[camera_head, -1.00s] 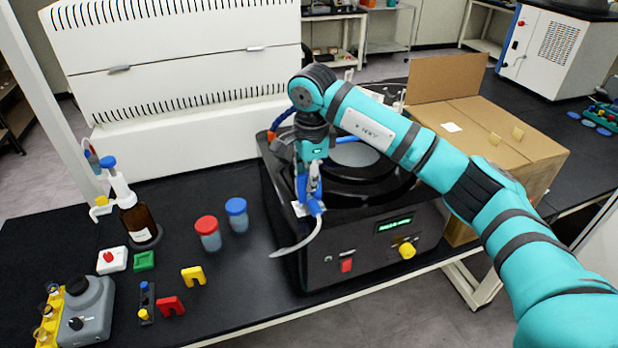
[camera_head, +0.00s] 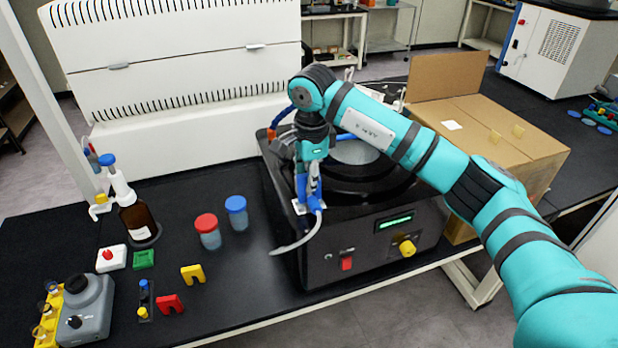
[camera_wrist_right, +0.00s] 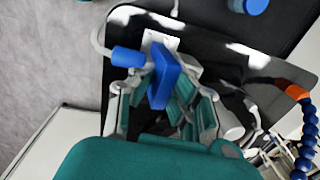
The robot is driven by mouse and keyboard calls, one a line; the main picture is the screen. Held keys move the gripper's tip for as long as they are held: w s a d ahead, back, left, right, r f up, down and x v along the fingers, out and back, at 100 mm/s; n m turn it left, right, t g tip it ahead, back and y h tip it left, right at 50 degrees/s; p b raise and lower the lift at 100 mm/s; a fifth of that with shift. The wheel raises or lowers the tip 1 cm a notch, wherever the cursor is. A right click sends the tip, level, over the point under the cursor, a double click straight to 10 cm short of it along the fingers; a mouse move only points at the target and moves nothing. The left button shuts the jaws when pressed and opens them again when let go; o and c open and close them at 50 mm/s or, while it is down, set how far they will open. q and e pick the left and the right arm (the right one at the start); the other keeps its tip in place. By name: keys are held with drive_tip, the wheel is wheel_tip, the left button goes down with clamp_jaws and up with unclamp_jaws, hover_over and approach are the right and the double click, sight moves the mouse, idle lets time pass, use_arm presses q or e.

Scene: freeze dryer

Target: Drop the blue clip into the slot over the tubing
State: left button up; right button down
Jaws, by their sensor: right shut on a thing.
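My right gripper (camera_head: 310,188) points down over the front left corner of the black machine (camera_head: 335,250). It is shut on the blue clip, which shows between its fingers in the right wrist view (camera_wrist_right: 163,76). A white tube (camera_head: 298,246) with a blue fitting (camera_head: 316,204) curves off the machine's left edge, just below the gripper. In the wrist view the blue fitting (camera_wrist_right: 128,57) lies right beside the clip. A white plate (camera_wrist_right: 160,42) shows behind the clip. The slot is hidden by the clip and fingers, and I cannot tell whether the clip touches the tube. My left gripper is not in view.
A red clip (camera_head: 171,304) and a yellow clip (camera_head: 193,274) stand on the black bench at left, near red-lidded (camera_head: 208,232) and blue-lidded (camera_head: 236,213) jars. A brown bottle (camera_head: 139,222) stands behind. A cardboard box (camera_head: 490,145) is right of the machine.

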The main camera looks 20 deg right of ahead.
drive_tip(key=shift+s+f+b, duration=0.15)
drive_tip(key=shift+f+b, duration=0.45)
drive_tip(key=shift+f, duration=0.35)
idle(0.6)
drive_tip(key=c, duration=1.7)
unclamp_jaws()
drive_tip(key=shift+r, duration=0.15)
drive_tip(key=shift+w+r+p, duration=0.3)
drive_tip(key=shift+r+p, duration=0.05)
drive_tip(key=shift+r, duration=0.25)
drive_tip(key=shift+s+r, duration=0.2)
drive_tip(key=shift+r, duration=0.25)
drive_tip(key=shift+w+r+p, duration=0.1)
drive_tip(key=shift+r+p, duration=0.3)
drive_tip(key=shift+r, duration=0.15)
